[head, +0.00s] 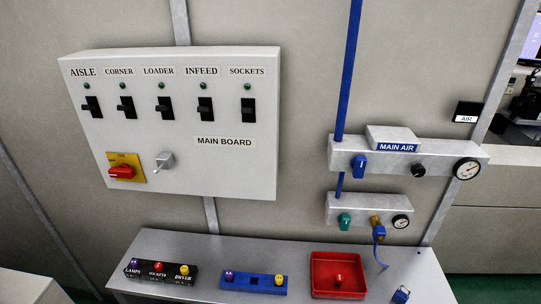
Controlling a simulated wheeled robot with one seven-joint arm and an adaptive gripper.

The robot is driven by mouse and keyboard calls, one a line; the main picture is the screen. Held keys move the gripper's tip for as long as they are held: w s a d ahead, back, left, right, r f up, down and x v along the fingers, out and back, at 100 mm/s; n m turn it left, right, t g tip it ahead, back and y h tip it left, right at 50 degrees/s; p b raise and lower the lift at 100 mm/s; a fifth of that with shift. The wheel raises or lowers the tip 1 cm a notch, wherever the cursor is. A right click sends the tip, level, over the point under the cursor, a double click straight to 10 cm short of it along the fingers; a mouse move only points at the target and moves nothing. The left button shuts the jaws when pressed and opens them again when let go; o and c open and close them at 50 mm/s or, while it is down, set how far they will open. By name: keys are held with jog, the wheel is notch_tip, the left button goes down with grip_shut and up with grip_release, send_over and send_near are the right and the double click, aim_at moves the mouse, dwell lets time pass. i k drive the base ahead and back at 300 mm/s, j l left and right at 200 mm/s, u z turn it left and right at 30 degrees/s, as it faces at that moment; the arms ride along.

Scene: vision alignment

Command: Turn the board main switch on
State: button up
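The main board (235,170) is a pale panel on the wall at the left in the head view, labelled MAIN BOARD. A red rotary switch (122,172) sits on a yellow plate (134,160) at its lower left. Its red handle lies roughly level, and small lettering above it looks like ON. A grey lever or latch (165,160) is just right of the plate. Above are several black breakers, from AISLE (92,107) to SOCKETS (248,110), each under a small green lamp. My gripper is not in view.
A grey bench (200,245) below holds a black button box (160,271), a blue button box (253,282), a red tray (338,262) and a blue padlock-like item (401,295). The MAIN AIR unit (345,150) with a gauge (467,169) is right of the board. Nothing visibly blocks the board's front.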

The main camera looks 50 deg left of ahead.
aim_at(124, 171)
jog(key=u, duration=3)
jog(key=i+j+z, duration=0.1)
jog(key=z, duration=0.3)
jog(key=i+j+z, duration=0.1)
jog(key=z, duration=0.3)
jog(key=i+j+z, duration=0.1)
jog(key=j+z, duration=0.3)
jog(key=l, duration=0.1)
